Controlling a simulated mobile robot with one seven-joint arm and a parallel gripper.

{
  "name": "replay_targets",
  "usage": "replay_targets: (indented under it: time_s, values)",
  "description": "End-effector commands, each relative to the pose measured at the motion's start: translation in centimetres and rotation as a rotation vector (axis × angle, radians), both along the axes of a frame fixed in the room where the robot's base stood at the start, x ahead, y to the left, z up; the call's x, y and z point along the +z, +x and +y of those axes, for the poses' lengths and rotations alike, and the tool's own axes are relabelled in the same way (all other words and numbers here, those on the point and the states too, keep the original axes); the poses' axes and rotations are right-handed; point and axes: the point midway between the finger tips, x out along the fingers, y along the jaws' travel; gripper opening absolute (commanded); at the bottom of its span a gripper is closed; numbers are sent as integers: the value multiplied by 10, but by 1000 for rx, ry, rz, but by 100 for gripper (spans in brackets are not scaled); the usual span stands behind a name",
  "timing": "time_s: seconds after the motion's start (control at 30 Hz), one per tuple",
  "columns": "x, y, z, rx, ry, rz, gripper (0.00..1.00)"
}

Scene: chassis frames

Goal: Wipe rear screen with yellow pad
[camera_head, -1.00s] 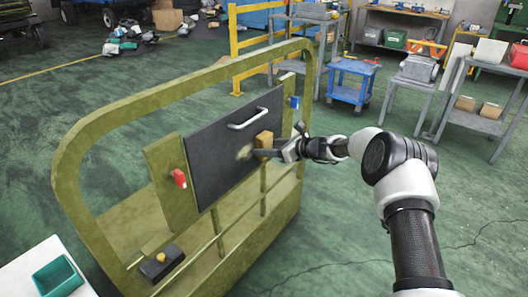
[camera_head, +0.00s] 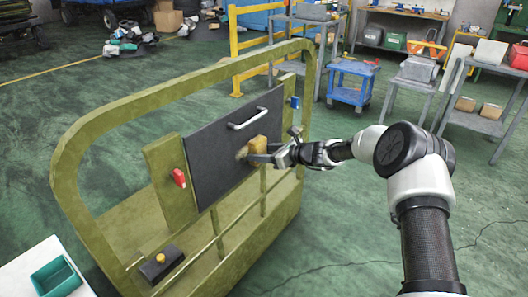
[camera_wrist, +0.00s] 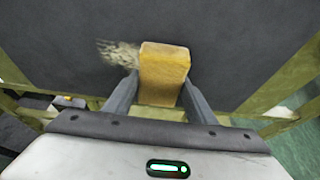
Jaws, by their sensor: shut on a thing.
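The rear screen is a dark panel (camera_head: 218,150) with a light handle, set in an olive-green frame. My gripper (camera_head: 262,156) is at its lower right and is shut on the yellow pad (camera_head: 257,144). In the wrist view the pad (camera_wrist: 164,68) sits between the two fingers, its far end at the dark panel (camera_wrist: 230,40). I cannot tell how firmly it touches. A pale dusty smudge (camera_wrist: 119,52) shows on the panel just left of the pad.
A dark box with a yellow knob (camera_head: 160,262) is low in the frame. A green bin (camera_head: 56,278) stands on a white table at bottom left.

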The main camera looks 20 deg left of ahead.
Motion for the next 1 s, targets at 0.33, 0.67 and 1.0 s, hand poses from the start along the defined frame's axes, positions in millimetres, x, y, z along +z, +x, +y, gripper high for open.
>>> replay_targets:
  time_s: [0.33,0.67,1.0]
  values:
    - [1,-23,12,3,2,0,32]
    - [-2,-43,19,5,3,1,32]
    - [0,-58,24,3,1,0,32]
